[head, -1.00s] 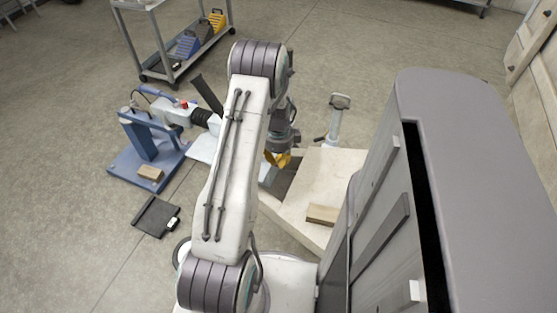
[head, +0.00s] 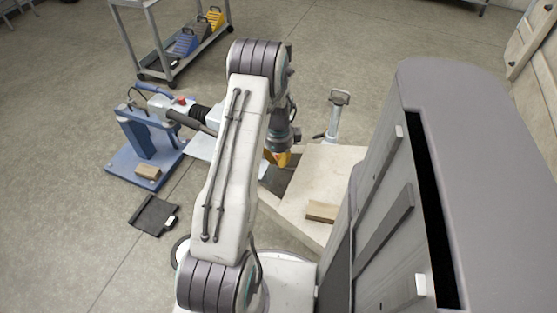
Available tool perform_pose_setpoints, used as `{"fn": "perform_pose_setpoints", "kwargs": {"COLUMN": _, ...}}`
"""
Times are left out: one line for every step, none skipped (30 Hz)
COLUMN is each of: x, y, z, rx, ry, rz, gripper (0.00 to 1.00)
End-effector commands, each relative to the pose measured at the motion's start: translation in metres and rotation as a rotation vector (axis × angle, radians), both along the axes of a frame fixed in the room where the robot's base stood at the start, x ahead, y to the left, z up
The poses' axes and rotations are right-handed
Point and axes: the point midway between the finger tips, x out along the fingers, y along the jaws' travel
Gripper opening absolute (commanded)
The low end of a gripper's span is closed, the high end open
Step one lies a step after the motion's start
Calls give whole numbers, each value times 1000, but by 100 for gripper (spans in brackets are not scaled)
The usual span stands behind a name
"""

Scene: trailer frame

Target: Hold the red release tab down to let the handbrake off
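A small red part (head: 181,99), probably the release tab, sits on top of the pale coupling at the left end of the trailer frame. A dark handbrake lever (head: 189,122) lies low and nearly flat beside the black ribbed bellows (head: 200,113), its free end pointing left. My arm hides the lever's right end and base. My gripper (head: 282,159) hangs right of my arm, pointing down near the pale board, apart from the red part. Its yellow tips show only partly, so its opening and anything between them cannot be made out.
A blue stand (head: 140,145) supports the coupling, with a wooden block (head: 147,172) on its base. A black flat pad (head: 154,215) lies on the floor. A grey cart (head: 170,70) holds wheel chocks. A pale board (head: 325,185) carries another wooden block (head: 321,212). Open floor lies left.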

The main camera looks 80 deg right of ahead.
Motion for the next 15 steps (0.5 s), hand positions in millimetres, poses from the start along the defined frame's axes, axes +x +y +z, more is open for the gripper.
{"fn": "perform_pose_setpoints", "kwargs": {"x": 0, "y": 1, "z": 3, "rx": 3, "ry": 0, "rz": 0, "gripper": 0}}
{"fn": "perform_pose_setpoints", "kwargs": {"x": 0, "y": 1, "z": 4, "rx": 3, "ry": 0, "rz": 0, "gripper": 0}}
{"fn": "perform_pose_setpoints", "kwargs": {"x": 0, "y": 1, "z": 6, "rx": 3, "ry": -1, "rz": 0, "gripper": 0}}
{"fn": "perform_pose_setpoints", "kwargs": {"x": 0, "y": 1, "z": 7, "rx": 3, "ry": -1, "rz": 0, "gripper": 0}}
{"fn": "perform_pose_setpoints", "kwargs": {"x": 0, "y": 1, "z": 8, "rx": 2, "ry": 0, "rz": 0, "gripper": 0}}
{"fn": "perform_pose_setpoints", "kwargs": {"x": 0, "y": 1, "z": 9, "rx": 2, "ry": 0, "rz": 0, "gripper": 0}}
{"fn": "perform_pose_setpoints", "kwargs": {"x": 0, "y": 1, "z": 9, "rx": 2, "ry": 0, "rz": 0, "gripper": 0}}
{"fn": "perform_pose_setpoints", "kwargs": {"x": 0, "y": 1, "z": 10, "rx": 2, "ry": 0, "rz": 0, "gripper": 0}}
{"fn": "perform_pose_setpoints", "kwargs": {"x": 0, "y": 1, "z": 10, "rx": 2, "ry": 0, "rz": 0, "gripper": 0}}
{"fn": "perform_pose_setpoints", "kwargs": {"x": 0, "y": 1, "z": 10, "rx": 1, "ry": 0, "rz": 0, "gripper": 0}}
{"fn": "perform_pose_setpoints", "kwargs": {"x": 0, "y": 1, "z": 10, "rx": 1, "ry": 0, "rz": 0, "gripper": 0}}
{"fn": "perform_pose_setpoints", "kwargs": {"x": 0, "y": 0, "z": 10, "rx": 1, "ry": 0, "rz": 0, "gripper": 0}}
{"fn": "perform_pose_setpoints", "kwargs": {"x": 0, "y": 0, "z": 10, "rx": 1, "ry": 0, "rz": 0, "gripper": 0}}
{"fn": "perform_pose_setpoints", "kwargs": {"x": 0, "y": 0, "z": 10, "rx": 1, "ry": 0, "rz": 0, "gripper": 0}}
{"fn": "perform_pose_setpoints", "kwargs": {"x": 0, "y": 0, "z": 10, "rx": 1, "ry": 0, "rz": 0, "gripper": 0}}
